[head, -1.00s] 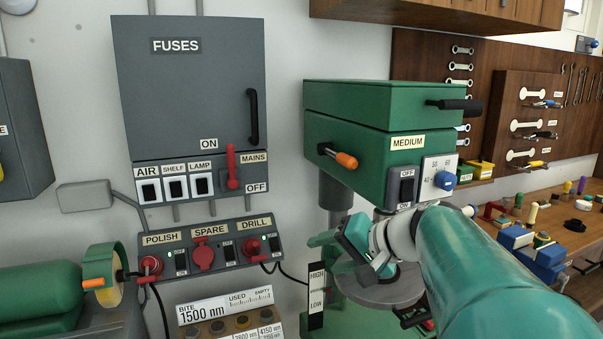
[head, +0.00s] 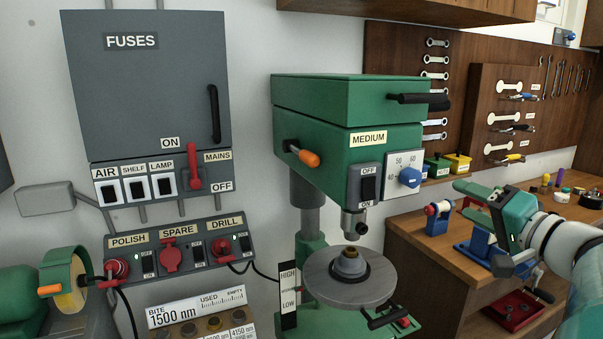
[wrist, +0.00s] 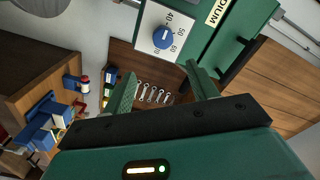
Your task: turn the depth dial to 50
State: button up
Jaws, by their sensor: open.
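The depth dial (head: 409,177) is a blue knob on a white scale plate (head: 394,164) on the right side of the green drill press head (head: 340,135). In the wrist view the blue dial (wrist: 165,38) lies ahead of and above the fingers, with 40, 50, 60 and 70 marked round it. I cannot tell which number it points to. My gripper (head: 464,201) is right of the dial and a little lower, clear of it. In the wrist view my gripper (wrist: 160,82) has its two green fingers apart with nothing between them.
The drill's OFF/ON switch (head: 368,184) is left of the dial, and a black handle (head: 420,98) juts out above. The round drill table (head: 322,278) is below. A wooden bench (head: 424,240) with a blue vise (head: 480,250) stands at right. Open air separates my gripper from the press.

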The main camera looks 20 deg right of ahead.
aim_at(416, 179)
jog(key=w, duration=0.4)
jog(key=w+a, duration=0.1)
jog(key=w, duration=0.6)
jog(key=shift+w+a+r, duration=0.15)
jog(key=shift+w+a, duration=0.1)
jog(key=shift+w, duration=0.15)
jog(key=shift+w+d, duration=0.1)
jog(key=shift+w, duration=0.25)
jog(key=c, duration=1)
